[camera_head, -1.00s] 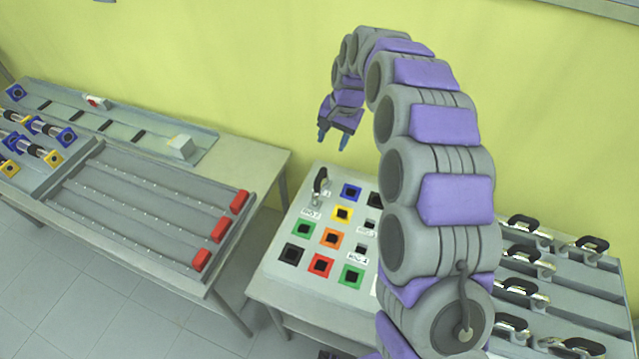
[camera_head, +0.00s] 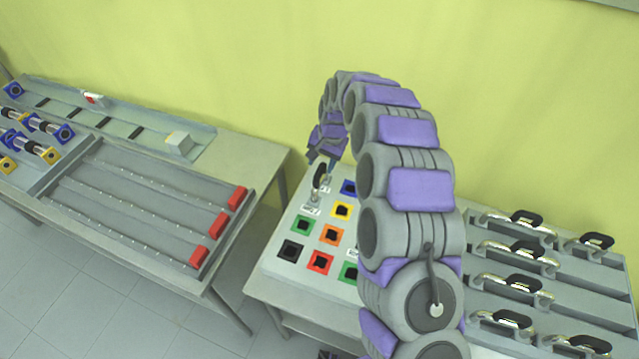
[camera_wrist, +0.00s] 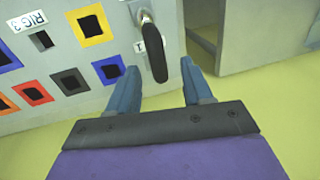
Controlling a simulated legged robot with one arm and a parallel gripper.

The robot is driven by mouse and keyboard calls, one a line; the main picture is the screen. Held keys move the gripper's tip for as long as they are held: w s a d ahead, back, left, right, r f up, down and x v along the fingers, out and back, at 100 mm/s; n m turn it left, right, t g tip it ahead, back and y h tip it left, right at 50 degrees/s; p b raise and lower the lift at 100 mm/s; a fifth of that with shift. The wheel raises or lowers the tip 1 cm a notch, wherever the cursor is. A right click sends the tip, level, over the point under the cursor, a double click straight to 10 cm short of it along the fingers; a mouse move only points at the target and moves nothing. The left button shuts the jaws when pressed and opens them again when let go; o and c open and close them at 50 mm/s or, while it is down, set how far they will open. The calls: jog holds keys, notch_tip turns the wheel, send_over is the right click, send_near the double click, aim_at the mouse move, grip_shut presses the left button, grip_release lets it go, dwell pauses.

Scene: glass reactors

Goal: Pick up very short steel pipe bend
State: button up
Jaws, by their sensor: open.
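A very short steel pipe bend (camera_head: 319,182) with a black handle stands upright on the board with coloured square sockets, at its far left corner. In the wrist view, its black handle (camera_wrist: 154,50) reaches toward the space between my fingertips, and its shiny metal part shows at the top. My gripper (camera_head: 321,161) is just above and behind the handle in the head view. In the wrist view, my gripper (camera_wrist: 158,72) has its two blue fingers apart, one on each side of the handle's end. I see no clear contact.
The socket board (camera_head: 280,268) has blue, yellow, green, orange, red and black squares, partly hidden by my arm. A rack (camera_head: 600,275) at right holds several steel bends with black handles. A table (camera_head: 235,165) at left carries trays, red blocks and pipe parts. A yellow-green wall stands behind.

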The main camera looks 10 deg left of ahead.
aim_at(320, 169)
jog(key=f, duration=0.3)
jog(key=a+f+b, duration=0.1)
jog(key=f, duration=0.1)
jog(key=shift+s, duration=0.1)
jog(key=shift+d+r, duration=0.1)
grip_shut()
dwell(0.4)
